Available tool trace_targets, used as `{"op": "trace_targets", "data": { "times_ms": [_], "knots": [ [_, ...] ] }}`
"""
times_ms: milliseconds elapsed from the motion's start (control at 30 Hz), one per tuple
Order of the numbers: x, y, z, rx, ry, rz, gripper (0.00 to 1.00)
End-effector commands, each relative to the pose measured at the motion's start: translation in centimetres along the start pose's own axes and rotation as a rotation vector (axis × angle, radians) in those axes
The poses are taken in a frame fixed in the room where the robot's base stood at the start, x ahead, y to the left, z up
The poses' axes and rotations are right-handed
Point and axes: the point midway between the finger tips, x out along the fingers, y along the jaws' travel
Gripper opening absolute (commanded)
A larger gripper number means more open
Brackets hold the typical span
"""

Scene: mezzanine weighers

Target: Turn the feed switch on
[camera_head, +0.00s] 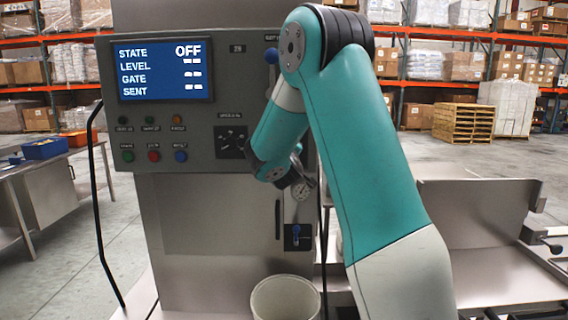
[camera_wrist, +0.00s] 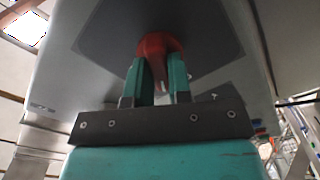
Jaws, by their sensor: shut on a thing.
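In the wrist view my gripper (camera_wrist: 161,82) has its two teal fingers shut on a rounded orange-red knob (camera_wrist: 155,44), one finger on each side. The knob stands out from a dark plate (camera_wrist: 105,28) on a grey face. I cannot read a label there, so the frames do not confirm that it is the feed switch. In the head view my arm hides the gripped knob and my fingers. The control panel's screen (camera_head: 165,68) reads STATE OFF.
A black square plate with a selector (camera_head: 232,142) is left of my wrist. Several small coloured buttons (camera_head: 153,156) lie below the screen. A blue-handled switch (camera_head: 296,231) is lower down, above a pale bucket (camera_head: 286,297). A steel table (camera_head: 40,158) stands left.

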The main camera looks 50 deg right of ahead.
Motion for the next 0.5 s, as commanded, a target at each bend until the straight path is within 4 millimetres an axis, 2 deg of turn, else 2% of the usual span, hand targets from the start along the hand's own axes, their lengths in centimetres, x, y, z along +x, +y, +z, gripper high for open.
{"op": "trace_targets", "data": {
  "times_ms": [33,500],
  "knots": [
    [-0.03,-0.56,0.4,0.046,0.002,0.003,0.0],
    [-0.05,-0.7,0.46,0.492,0.002,0.002,0.0]
  ]
}}
